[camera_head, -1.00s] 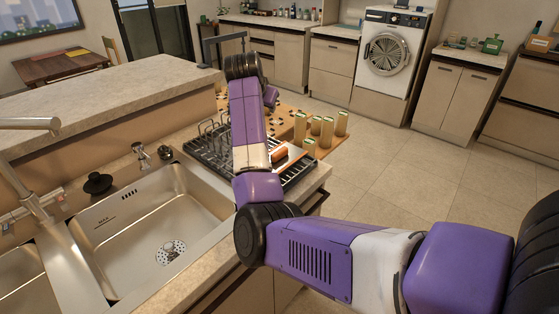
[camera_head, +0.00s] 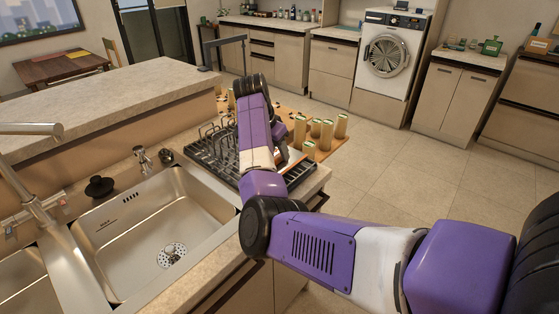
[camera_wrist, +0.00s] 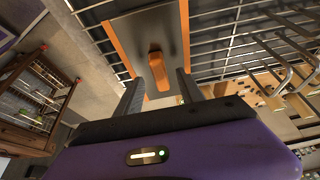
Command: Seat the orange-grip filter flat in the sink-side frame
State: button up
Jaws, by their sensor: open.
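In the wrist view, the filter is a dark grey plate (camera_wrist: 178,38) with a raised orange grip (camera_wrist: 157,66) near its middle. Orange strips run along its borders; I cannot tell whether they belong to the filter or to a frame. My gripper (camera_wrist: 160,90) is open, its two dark fingers apart on either side of the grip's near end. Contact cannot be told. In the head view, a pale and orange edge (camera_head: 293,158) shows beside my arm, which hides the grip and my fingertips. The sink-side frame is not clearly distinguishable.
A dark wire rack (camera_head: 205,158) stands on the counter right of the steel sink (camera_head: 150,235). Several pale-topped cylinders (camera_head: 326,132) stand on a wooden board behind it. A black plug (camera_head: 99,187) lies by the sink. The floor (camera_head: 400,170) to the right is clear.

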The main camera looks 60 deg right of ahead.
aim_at(278, 156)
jog(key=shift+x, duration=0.85)
jog(key=shift+c, duration=0.4)
grip_shut()
jog(key=shift+r, duration=0.15)
notch_tip(278, 156, up, 20)
jog(key=b, duration=0.1)
jog(key=shift+b, duration=0.35)
